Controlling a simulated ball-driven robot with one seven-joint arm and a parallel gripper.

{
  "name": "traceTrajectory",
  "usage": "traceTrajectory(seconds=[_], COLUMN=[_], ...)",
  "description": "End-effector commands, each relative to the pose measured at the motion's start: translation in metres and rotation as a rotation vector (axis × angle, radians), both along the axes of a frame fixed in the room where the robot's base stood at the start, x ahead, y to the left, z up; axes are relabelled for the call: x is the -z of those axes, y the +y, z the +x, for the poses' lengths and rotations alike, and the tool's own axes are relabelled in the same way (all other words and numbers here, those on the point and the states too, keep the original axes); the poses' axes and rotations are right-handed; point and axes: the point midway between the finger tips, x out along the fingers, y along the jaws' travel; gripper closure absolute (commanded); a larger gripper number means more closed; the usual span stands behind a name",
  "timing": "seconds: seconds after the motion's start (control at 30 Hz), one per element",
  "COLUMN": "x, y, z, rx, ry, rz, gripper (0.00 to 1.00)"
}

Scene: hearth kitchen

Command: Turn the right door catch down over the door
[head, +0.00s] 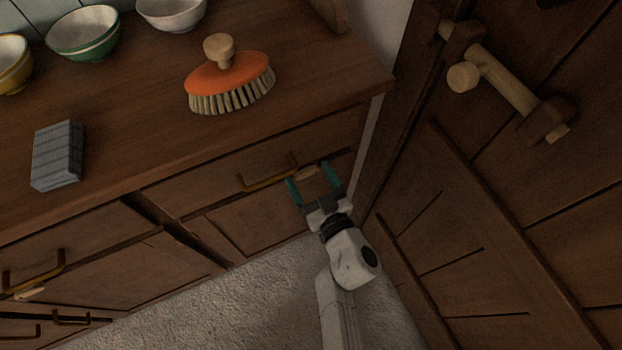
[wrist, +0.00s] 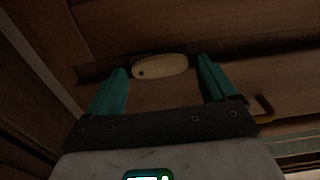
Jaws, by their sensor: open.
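The right door catch (head: 307,174) is a small pale wooden piece on the cabinet front, near the upper edge of the right door (head: 245,228). In the wrist view the catch (wrist: 163,66) is a rounded oval lying nearly level, with a dark spot near its left end. My gripper (head: 309,171) is open, with its teal fingers either side of the catch. In the wrist view my gripper (wrist: 162,68) also shows the catch between the fingertips, with gaps on both sides; whether either finger touches it cannot be told.
A brass handle (head: 268,181) sits close left of my gripper. Another pale catch (head: 30,294) is at far left. A brush (head: 229,80), a grey block (head: 58,155) and bowls (head: 84,34) stand on the counter. A large wooden door with a bolt (head: 505,84) is close on the right.

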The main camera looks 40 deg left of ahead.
Motion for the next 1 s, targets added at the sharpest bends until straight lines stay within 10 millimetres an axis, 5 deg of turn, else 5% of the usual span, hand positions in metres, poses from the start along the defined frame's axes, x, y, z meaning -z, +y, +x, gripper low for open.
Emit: traceTrajectory(seconds=[0.27,0.83,1.0], x=[-0.0002,-0.0002,0.0001], y=[0.0010,0.0007,0.0007], z=[0.0002,0.0002,0.0002], rx=[0.000,0.000,0.000], ry=[0.000,0.000,-0.006], rz=[0.000,0.000,-0.002], gripper=[0.15,0.69,0.71])
